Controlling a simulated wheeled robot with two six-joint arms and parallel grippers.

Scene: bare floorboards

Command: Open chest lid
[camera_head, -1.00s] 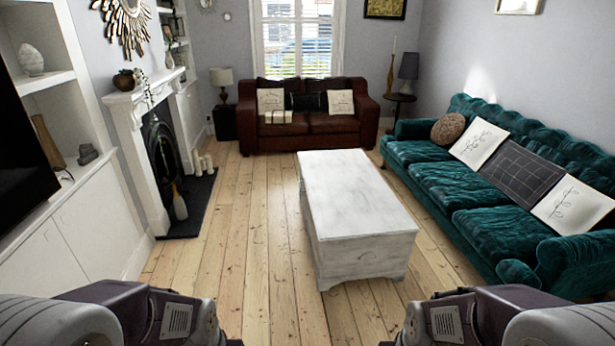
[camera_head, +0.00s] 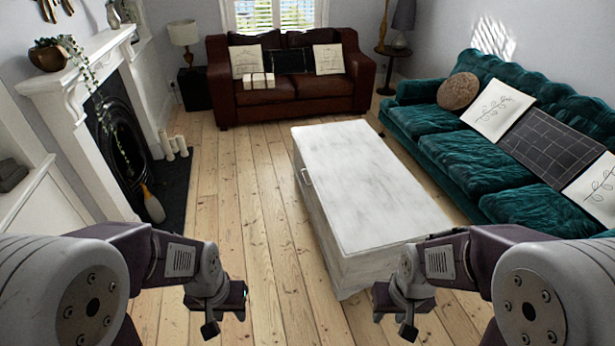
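A white, worn-looking chest (camera_head: 360,185) stands on the floorboards ahead, a little right of centre. Its flat lid is closed. A small handle (camera_head: 306,177) shows on its left side. My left gripper (camera_head: 226,318) hangs over bare floor to the left of the chest's near end, apart from it. My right gripper (camera_head: 405,318) is in front of the chest's near end and hides part of it. Nothing shows held in either gripper. The fingers are small and dark, and I cannot tell how far apart they are.
A green sofa (camera_head: 500,165) with several cushions runs along the right. A brown leather sofa (camera_head: 290,85) stands at the back. A fireplace (camera_head: 70,90) with a dark hearth (camera_head: 172,195) is at the left. Floor between hearth and chest (camera_head: 245,190) is clear.

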